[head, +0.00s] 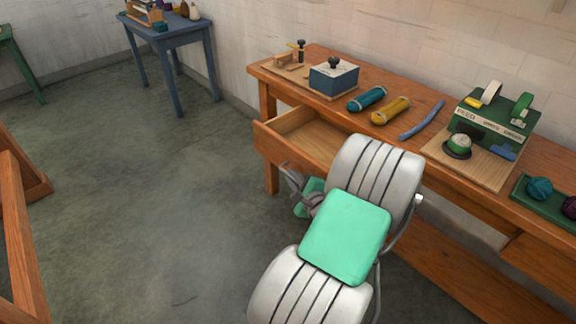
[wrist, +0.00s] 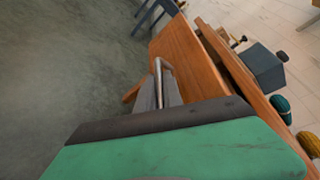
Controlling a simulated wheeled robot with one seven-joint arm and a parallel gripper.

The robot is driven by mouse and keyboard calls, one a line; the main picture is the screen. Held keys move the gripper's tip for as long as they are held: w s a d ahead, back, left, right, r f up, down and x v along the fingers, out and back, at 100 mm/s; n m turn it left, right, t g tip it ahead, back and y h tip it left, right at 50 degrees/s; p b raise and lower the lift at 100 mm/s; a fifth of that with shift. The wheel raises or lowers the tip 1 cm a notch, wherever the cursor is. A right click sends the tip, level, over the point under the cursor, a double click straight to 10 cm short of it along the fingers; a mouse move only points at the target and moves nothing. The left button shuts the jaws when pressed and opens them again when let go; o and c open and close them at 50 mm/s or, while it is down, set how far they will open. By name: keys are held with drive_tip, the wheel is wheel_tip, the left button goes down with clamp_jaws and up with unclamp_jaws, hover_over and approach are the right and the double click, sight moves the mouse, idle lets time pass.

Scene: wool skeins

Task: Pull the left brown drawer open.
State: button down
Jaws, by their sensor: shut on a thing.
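The left brown drawer (head: 292,149) is slid partway out of the wooden workbench, and its bare inside shows in the head view. Its orange-brown front also shows in the wrist view (wrist: 187,62). A thin grey metal handle (wrist: 159,72) stands out from that front. My gripper (wrist: 166,93) is shut on the handle, with its grey fingers close against the drawer front. In the head view my gripper (head: 300,192) is just in front of the drawer, and my arm hides the drawer's right end.
On the bench top (head: 440,110) are a blue box (head: 334,79), teal (head: 367,98) and yellow (head: 390,110) skeins, and a green winder (head: 495,113). A blue table (head: 180,37) stands at the back. The floor (head: 140,190) left of the drawer is clear.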

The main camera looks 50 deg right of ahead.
drive_tip(key=shift+a, duration=0.5)
drive_tip(key=c, duration=1.5)
unclamp_jaws()
drive_tip(key=p+v, duration=0.1)
drive_tip(key=v, duration=0.6)
drive_tip(key=shift+s+a, duration=0.1)
drive_tip(key=shift+s, duration=0.25)
